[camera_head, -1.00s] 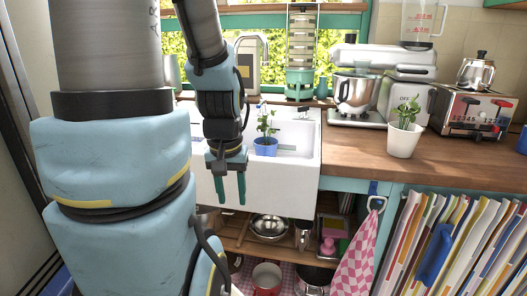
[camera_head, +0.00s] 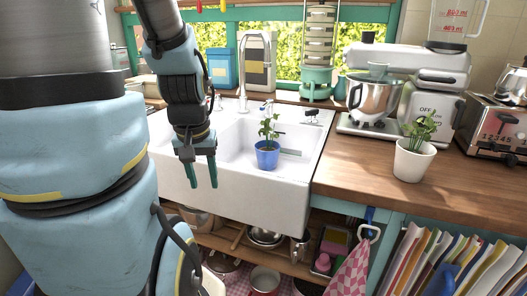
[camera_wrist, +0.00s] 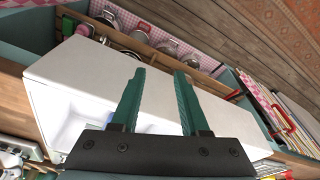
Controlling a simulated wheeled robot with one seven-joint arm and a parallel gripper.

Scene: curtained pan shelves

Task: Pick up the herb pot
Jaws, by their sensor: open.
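Two potted green plants are in the head view. A blue pot (camera_head: 267,156) with a leafy plant stands upright at the white sink (camera_head: 250,195). A white pot (camera_head: 412,163) with a leafy plant stands upright on the wooden counter, right of the sink. My gripper (camera_head: 203,180) is open and empty, its green fingers pointing down in front of the sink, left of the blue pot and apart from it. In the wrist view my gripper (camera_wrist: 160,73) shows parted fingers over the white sink front (camera_wrist: 90,75).
A stand mixer (camera_head: 415,85) and a toaster (camera_head: 497,128) stand on the counter (camera_head: 350,165) behind and right of the white pot. A faucet (camera_head: 243,75) rises behind the sink. Pans sit on shelves below. A checked towel (camera_head: 352,270) and books (camera_head: 470,262) are lower right.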

